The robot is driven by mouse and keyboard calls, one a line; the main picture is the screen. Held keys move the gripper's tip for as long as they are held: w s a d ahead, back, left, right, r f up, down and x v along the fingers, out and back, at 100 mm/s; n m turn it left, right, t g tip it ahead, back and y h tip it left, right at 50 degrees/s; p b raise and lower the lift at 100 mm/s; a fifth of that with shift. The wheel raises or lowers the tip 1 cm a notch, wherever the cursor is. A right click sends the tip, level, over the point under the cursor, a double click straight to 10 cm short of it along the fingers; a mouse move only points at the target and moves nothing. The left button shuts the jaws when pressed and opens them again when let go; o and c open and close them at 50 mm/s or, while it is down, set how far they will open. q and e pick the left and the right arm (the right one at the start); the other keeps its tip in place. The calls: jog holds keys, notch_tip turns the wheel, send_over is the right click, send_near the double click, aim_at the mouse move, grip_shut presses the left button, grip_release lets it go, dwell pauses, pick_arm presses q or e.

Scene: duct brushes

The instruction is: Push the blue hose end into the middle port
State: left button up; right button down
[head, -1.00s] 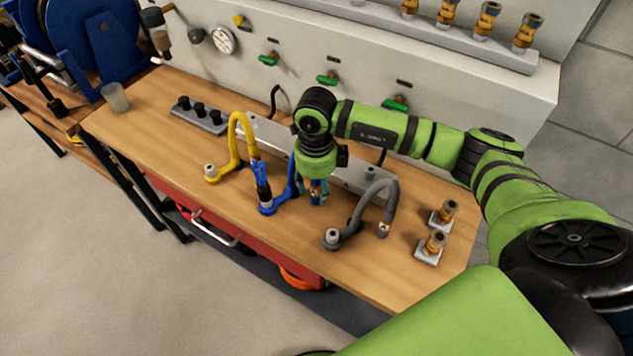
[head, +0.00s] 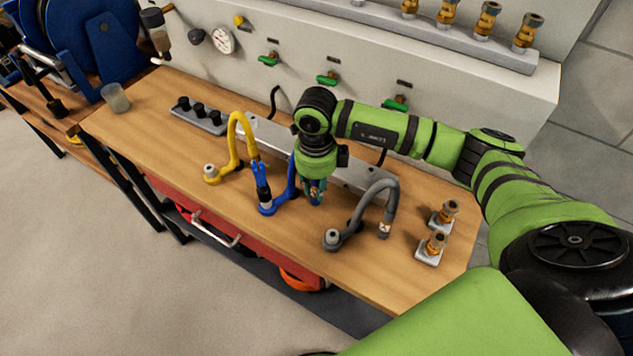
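The blue hose (head: 290,180) rises from its foot (head: 266,208) on the wooden bench and runs up behind my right gripper. My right gripper (head: 316,192) points down over the bench, with its fingers closed around the blue hose end (head: 317,203), whose tip shows just below them. Most of that end is hidden by the fingers. A long grey metal bar (head: 348,179) lies behind the gripper. My wrist and forearm cover its middle, so I cannot make out the middle port. My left gripper is not in view.
A yellow hose (head: 233,135) arches on the left and a grey hose (head: 360,203) on the right, both close by. A blue and black piece (head: 262,184) stands above the blue foot. Brass fittings (head: 436,243) stand at the right. The bench's front strip is clear.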

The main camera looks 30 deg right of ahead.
jog(key=shift+r, duration=0.1)
jog(key=shift+w+r+p, duration=0.15)
jog(key=shift+r+p, duration=0.2)
jog(key=shift+r, duration=0.15)
jog(key=shift+r+p, duration=0.3)
jog(key=shift+r, duration=0.25)
jog(key=shift+r+p, duration=1.05)
jog(key=shift+r, duration=0.85)
jog(key=shift+s+f, duration=0.1)
jog(key=shift+s, duration=0.1)
